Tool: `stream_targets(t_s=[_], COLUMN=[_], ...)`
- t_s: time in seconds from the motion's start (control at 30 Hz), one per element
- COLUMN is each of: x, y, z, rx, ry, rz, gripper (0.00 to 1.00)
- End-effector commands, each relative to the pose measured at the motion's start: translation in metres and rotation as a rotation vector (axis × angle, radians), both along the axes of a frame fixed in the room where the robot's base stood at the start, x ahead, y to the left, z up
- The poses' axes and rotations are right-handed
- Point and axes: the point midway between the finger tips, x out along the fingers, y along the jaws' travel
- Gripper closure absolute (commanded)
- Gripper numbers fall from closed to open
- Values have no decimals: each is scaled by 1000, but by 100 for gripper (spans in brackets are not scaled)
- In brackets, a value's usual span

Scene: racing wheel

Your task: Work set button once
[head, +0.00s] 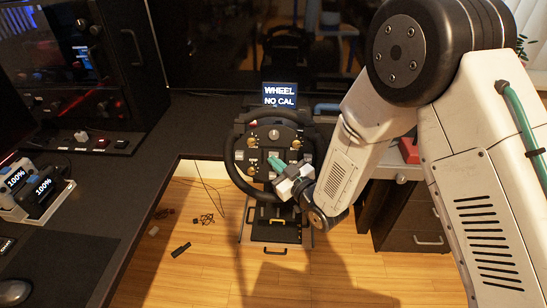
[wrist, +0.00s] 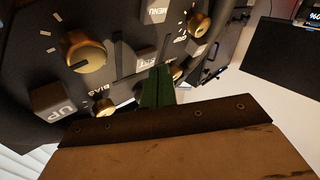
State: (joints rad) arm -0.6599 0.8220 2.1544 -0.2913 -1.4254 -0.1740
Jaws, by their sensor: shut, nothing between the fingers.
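The racing wheel (head: 238,170) stands upright beyond the desk, its face carrying several grey buttons and brass knobs. In the wrist view, a grey button (wrist: 146,56) reads "ET", its other lettering not readable; it appears to be the set button. My gripper (head: 277,161) is shut and empty, in front of the wheel's face near its centre. In the wrist view its green fingers (wrist: 158,80) are together, with tips beside and partly over the lower right of that button. I cannot tell whether they touch it.
Close by are the UP button (wrist: 59,100), the MENU button (wrist: 155,10), and a large brass knob (wrist: 86,54). A display (head: 280,95) above the wheel reads "WHEEL NO CAL". The dark desk (head: 135,175) lies left; a drawer cabinet (head: 408,215) stands right.

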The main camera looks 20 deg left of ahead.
Motion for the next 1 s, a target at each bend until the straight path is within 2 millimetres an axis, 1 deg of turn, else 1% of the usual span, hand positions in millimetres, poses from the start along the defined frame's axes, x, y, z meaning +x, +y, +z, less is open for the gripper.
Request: stream_targets(t_s=[0.1,0.47,1.0], x=[3,3,9], y=[1,1,2], z=[-1,-1,-4], rx=[1,0,-1], ry=[-1,0,1], rz=[-1,0,0], gripper=[100,100,100])
